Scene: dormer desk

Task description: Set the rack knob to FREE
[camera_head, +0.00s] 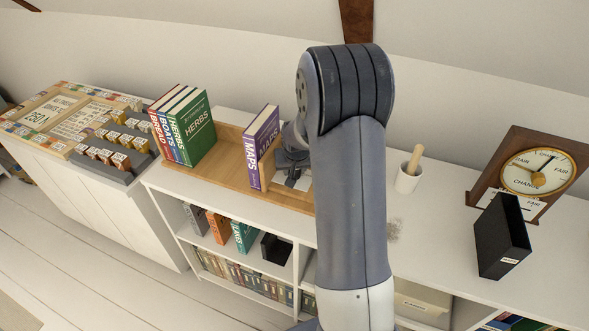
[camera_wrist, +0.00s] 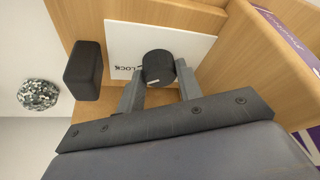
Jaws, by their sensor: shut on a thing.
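The rack knob (camera_wrist: 158,66) is a dark round knob on a white plate (camera_wrist: 120,42) at the end of the wooden rack (camera_wrist: 85,22). The word LOCK shows on the plate, left of the knob. A pale mark on the knob's near side points down and left in the wrist view; its exact setting is hard to tell. No FREE label is visible. My gripper (camera_wrist: 159,88) is shut on the knob, one finger on each side. In the head view my gripper (camera_head: 291,160) is partly hidden by my arm, at the rack's (camera_head: 228,145) right part.
A dark block (camera_wrist: 85,70) and a speckled round thing (camera_wrist: 38,95) are left of the plate. The purple MAPS book (camera_head: 262,148) stands in the rack, apart from the HERBS book (camera_head: 192,130). A mortar (camera_head: 408,178), a black box (camera_head: 502,240) and a dial clock (camera_head: 535,172) stand to the right.

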